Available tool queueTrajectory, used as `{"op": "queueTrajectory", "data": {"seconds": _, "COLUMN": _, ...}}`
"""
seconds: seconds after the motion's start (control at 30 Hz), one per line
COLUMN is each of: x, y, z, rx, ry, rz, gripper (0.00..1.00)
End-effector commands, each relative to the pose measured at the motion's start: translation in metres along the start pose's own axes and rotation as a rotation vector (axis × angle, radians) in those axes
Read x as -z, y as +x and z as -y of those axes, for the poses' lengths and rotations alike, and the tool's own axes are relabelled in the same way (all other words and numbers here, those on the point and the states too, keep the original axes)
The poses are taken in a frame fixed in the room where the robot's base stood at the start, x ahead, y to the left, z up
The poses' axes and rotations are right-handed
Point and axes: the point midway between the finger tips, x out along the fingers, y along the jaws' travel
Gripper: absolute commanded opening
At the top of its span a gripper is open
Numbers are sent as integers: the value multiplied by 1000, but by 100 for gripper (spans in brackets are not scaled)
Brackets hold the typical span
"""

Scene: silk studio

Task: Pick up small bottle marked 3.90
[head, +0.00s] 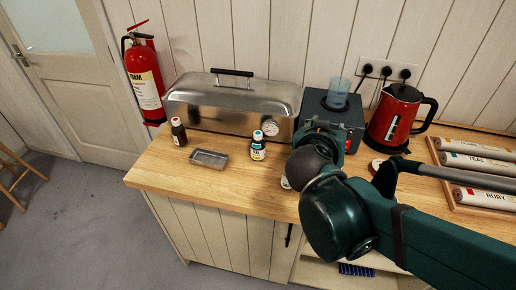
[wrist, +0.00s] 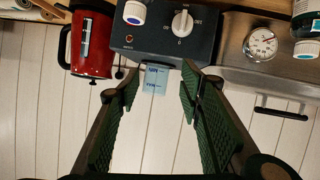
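In the head view, a small dark bottle with a red cap (head: 178,132) stands on the counter at left. A small dark bottle with a blue-and-white cap (head: 258,146) and a pale label stands nearer the middle; its cap (wrist: 306,49) shows at the right of the wrist view. A white round top with blue (wrist: 134,13) shows at the wrist view's upper edge; I cannot tell whether it is a bottle cap. No 3.90 marking is legible. My gripper (wrist: 157,82) is open and empty, fingers apart. In the head view, my arm partly hides it beside the dark box.
A dark box with a dial (head: 312,101) carries a clear blue beaker (head: 339,92). A steel lidded case (head: 230,105) stands behind the bottles, a shallow metal tray (head: 208,158) between them. A red kettle (head: 393,117) and rack of rolls (head: 483,164) are right. The counter's front left is clear.

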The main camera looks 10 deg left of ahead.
Motion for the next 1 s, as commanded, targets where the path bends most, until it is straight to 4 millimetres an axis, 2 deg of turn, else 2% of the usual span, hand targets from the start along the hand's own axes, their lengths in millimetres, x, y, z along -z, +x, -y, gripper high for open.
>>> {"op": "queueTrajectory", "data": {"seconds": 0.03, "x": 3, "y": -2, "z": 14, "rx": 12, "ry": 0, "rz": -27, "gripper": 37}}
{"op": "queueTrajectory", "data": {"seconds": 0.27, "x": 14, "y": -16, "z": 69, "rx": 69, "ry": 25, "rz": -160, "gripper": 37}}
{"op": "queueTrajectory", "data": {"seconds": 0.5, "x": 21, "y": -42, "z": 125, "rx": 150, "ry": 58, "rz": -292, "gripper": 37}}
{"op": "queueTrajectory", "data": {"seconds": 0.7, "x": 23, "y": -63, "z": 157, "rx": 208, "ry": 81, "rz": -367, "gripper": 37}}
{"op": "queueTrajectory", "data": {"seconds": 0.93, "x": 23, "y": -84, "z": 184, "rx": 265, "ry": 102, "rz": -429, "gripper": 37}}
{"op": "queueTrajectory", "data": {"seconds": 1.0, "x": 19, "y": -82, "z": 186, "rx": 267, "ry": 105, "rz": -432, "gripper": 37}}
